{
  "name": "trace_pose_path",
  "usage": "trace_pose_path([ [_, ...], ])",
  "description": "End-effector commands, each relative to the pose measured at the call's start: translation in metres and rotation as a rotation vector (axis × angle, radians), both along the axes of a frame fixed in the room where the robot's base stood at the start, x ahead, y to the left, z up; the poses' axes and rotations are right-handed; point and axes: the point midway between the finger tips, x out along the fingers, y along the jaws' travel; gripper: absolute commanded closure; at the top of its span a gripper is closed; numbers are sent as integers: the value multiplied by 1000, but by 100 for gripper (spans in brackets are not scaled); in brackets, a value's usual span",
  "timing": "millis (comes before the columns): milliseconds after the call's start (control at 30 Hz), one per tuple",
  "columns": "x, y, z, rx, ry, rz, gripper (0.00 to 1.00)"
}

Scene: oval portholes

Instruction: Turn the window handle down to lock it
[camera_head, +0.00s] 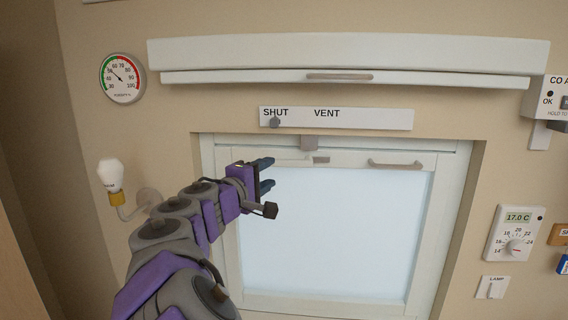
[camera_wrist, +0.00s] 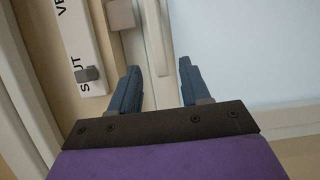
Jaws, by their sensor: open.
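The window handle (camera_head: 320,160) is on the top rail of the white window sash, below a grey block. Its pale lever looks roughly level, reaching left from its hub towards my gripper. In the wrist view the lever (camera_wrist: 157,38) runs down from the top edge, and its free end lies between the lines of the two fingertips. My gripper (camera_head: 272,172) is open and empty, its dark blue fingers in front of the sash's upper left. The wrist view shows both fingers (camera_wrist: 160,66) apart; I cannot tell whether they touch the lever. The window (camera_head: 335,235) looks closed.
A SHUT/VENT strip (camera_head: 360,118) with a grey knob (camera_head: 274,122) is above the window. A grey pull bar (camera_head: 395,165) is on the sash's right. A lamp (camera_head: 111,175) and gauge (camera_head: 122,78) are left; a thermostat (camera_head: 512,235) is right.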

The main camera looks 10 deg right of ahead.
Motion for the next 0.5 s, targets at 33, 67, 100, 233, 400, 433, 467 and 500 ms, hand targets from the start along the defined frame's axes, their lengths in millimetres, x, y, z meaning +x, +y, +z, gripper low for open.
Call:
trace_pose_path([
  [33, 9, -7, -1, 0, 4, -2, 53],
  [67, 13, -11, -2, 2, 4, -1, 53],
  [100, 19, -16, -1, 2, 2, -1, 53],
  [233, 37, -31, 1, 2, -1, 1, 53],
  [400, 55, -52, 0, 4, 2, -2, 53],
  [433, 57, -54, 0, 4, 2, -2, 53],
  [467, 59, -57, 0, 5, 1, -2, 53],
  [500, 60, -59, 0, 5, 1, -3, 53],
])
